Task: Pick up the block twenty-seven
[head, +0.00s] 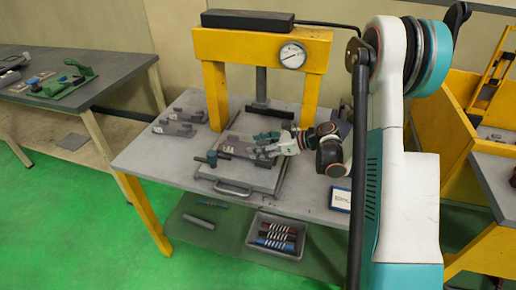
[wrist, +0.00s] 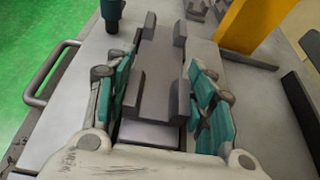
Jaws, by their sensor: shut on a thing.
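A grey notched block (wrist: 158,75) lies lengthwise between the teal-padded fingers of my gripper (wrist: 162,95) in the wrist view. In the head view this block (head: 234,147) is over the metal plate with a handle (head: 262,180), in front of the yellow press, and my gripper (head: 268,149) holds its right end. My gripper is shut on the block. I cannot read a number on it, and I cannot tell whether it touches the plate. Two similar grey blocks, one (head: 175,129) in front of the other (head: 186,115), lie at the table's left.
The yellow press frame (head: 215,95) with a gauge (head: 291,56) stands behind the block. A grey bin (head: 277,236) with coloured parts is on the lower shelf. A small sign (head: 340,198) is at the table's front right.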

